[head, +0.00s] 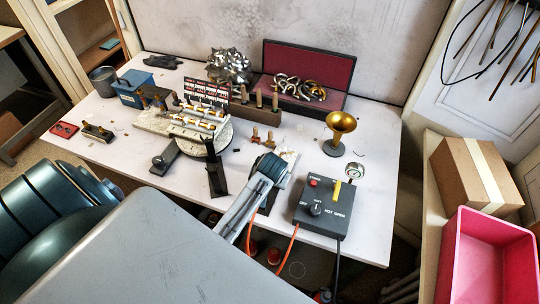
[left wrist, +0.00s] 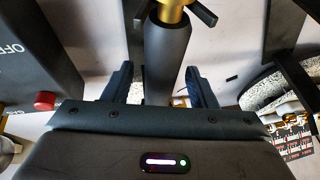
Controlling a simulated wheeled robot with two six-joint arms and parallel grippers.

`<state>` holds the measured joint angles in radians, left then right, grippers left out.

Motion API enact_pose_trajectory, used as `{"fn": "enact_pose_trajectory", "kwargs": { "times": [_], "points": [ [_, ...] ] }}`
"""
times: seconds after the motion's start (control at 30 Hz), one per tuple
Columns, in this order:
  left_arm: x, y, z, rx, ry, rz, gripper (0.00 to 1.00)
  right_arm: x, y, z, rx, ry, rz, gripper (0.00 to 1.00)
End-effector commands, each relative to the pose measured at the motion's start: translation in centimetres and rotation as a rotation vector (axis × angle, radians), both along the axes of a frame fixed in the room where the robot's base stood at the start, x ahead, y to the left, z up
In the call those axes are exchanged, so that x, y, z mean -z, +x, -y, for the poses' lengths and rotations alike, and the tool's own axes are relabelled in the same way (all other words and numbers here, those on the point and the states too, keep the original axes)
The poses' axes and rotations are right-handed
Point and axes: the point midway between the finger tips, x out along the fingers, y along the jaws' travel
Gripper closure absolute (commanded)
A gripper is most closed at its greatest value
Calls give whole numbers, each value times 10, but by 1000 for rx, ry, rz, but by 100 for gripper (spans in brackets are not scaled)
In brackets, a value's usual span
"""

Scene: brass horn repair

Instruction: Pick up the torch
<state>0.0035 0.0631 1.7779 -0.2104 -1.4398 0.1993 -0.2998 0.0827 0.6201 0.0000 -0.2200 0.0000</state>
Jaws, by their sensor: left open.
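The torch shows in the left wrist view as a dark grey handle (left wrist: 167,55) with a brass part at its top end. Short black prongs stand out on both sides of the brass part. My left gripper (left wrist: 160,82) is open, with one dark blue finger on each side of the handle; I cannot tell whether either touches it. In the head view my left gripper (head: 272,166) reaches down at the bench's front edge, between a black upright stand and the control box. There the gripper hides most or all of the torch. My right gripper is not in view.
The grey control box (head: 322,206) with a red button stands close on the right. The black stand (head: 216,181) and a round plate (head: 202,140) with valve parts are left. A brass bell (head: 341,123) and a gauge (head: 355,171) stand farther right. Orange hoses (head: 289,246) hang below the edge.

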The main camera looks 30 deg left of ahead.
Motion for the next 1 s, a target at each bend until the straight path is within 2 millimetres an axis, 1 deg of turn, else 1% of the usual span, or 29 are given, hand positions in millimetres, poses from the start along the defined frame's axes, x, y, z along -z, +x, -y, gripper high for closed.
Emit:
{"fn": "enact_pose_trajectory", "kwargs": {
  "times": [0.03,0.07,0.1,0.3,0.57,0.67,0.77,1.0],
  "points": [
    [0,0,0,0,0,0,48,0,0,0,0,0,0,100],
    [0,0,0,0,0,0,50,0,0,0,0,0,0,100],
    [0,0,0,0,0,0,58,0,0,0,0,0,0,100],
    [0,0,0,0,0,0,96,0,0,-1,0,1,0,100],
    [-2,0,0,0,0,1,96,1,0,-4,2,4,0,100],
    [-9,1,0,1,1,4,96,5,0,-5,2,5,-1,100],
    [-25,1,0,2,1,7,96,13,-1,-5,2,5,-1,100],
    [-73,1,0,1,0,7,96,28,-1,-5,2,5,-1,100]
  ]
}}
